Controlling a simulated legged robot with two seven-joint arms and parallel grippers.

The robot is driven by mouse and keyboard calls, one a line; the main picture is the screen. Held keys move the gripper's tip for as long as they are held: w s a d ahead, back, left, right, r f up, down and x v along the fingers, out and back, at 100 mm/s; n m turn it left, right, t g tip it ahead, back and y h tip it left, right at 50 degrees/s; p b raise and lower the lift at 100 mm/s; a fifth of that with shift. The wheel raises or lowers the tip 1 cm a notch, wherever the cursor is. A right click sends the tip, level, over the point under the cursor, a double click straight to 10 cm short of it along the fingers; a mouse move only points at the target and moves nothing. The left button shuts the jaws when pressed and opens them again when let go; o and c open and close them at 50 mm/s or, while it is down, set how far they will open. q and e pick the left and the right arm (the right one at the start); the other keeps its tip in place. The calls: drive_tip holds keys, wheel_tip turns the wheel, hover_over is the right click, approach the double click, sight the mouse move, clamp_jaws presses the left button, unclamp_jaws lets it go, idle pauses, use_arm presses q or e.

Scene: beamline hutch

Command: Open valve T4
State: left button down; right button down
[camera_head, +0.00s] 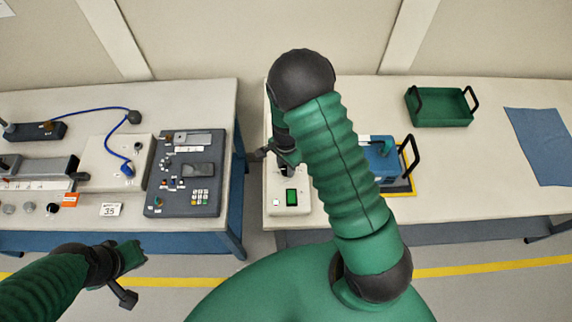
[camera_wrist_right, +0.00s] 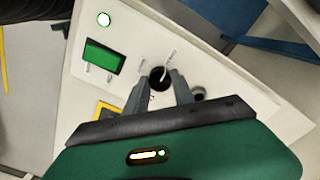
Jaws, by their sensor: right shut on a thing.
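A white control panel (camera_head: 278,208) stands on the right bench, with a lit green display (camera_head: 291,197). My right gripper (camera_wrist_right: 161,88) is shut on this knob, a finger on either side. In the head view my arm partly hides the right gripper (camera_head: 276,153) and panel. No T4 label is readable. My left gripper (camera_head: 127,280) hangs over the floor; its jaw opening is unclear.
The left bench holds a dark keypad box (camera_head: 184,205), a blue cable (camera_head: 85,112) and instruments. On the right bench are a blue device (camera_head: 383,160), a green tray (camera_head: 440,108) and a blue cloth (camera_head: 541,145). A gap separates the benches.

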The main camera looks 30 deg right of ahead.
sight(285, 168)
drive_tip(key=shift+m, duration=0.4)
drive_tip(key=c, duration=1.1)
unclamp_jaws()
drive_tip(key=shift+o, duration=0.2)
wheel_tip(285, 168, up, 17)
drive_tip(key=shift+f, duration=0.15)
drive_tip(key=shift+w, duration=0.1)
